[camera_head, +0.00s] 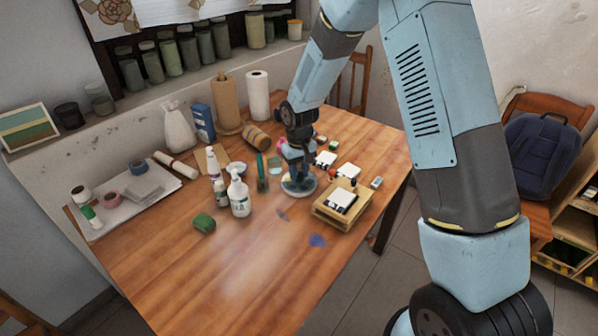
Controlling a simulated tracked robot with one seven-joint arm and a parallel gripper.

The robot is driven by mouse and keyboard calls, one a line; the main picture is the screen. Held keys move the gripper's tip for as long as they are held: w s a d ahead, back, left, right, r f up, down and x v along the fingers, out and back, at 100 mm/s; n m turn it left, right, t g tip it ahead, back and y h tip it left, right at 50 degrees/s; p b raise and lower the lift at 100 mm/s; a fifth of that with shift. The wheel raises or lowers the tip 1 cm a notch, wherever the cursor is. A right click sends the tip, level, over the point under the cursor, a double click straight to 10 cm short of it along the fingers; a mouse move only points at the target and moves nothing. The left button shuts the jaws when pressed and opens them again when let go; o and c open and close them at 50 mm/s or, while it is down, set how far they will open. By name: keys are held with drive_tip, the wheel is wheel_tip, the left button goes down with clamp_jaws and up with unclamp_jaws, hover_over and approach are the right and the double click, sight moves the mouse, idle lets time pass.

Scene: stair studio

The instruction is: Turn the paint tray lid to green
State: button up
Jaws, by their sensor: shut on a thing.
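The round paint tray lid (299,189) lies on the wooden table (255,262), near the middle, as a small greyish disc with a darker patch. My gripper (297,175) points down onto it from above and is shut on it, near its middle. My fingers and wrist hide the far part of the lid. Its colour marks and any pointer are too small to read from here.
A white spray bottle (239,196) and a green block (204,223) are left of the lid. A wooden box (324,216) with a white-and-black item is close on the right. Paper rolls (257,96) stand behind. The table's front is mostly clear.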

sight(299, 173)
drive_tip(key=n, duration=0.3)
drive_tip(key=shift+w+n, duration=0.15)
drive_tip(key=shift+n, duration=0.25)
drive_tip(key=n, duration=0.3)
drive_tip(key=shift+r+n, duration=0.1)
drive_tip(key=shift+n, duration=0.2)
drive_tip(key=n, duration=0.6)
drive_tip(key=shift+n, duration=0.3)
drive_tip(key=o, duration=1)
drive_tip(key=shift+o, duration=0.2)
wheel_tip(299, 173, up, 14)
drive_tip(key=shift+f, duration=0.25)
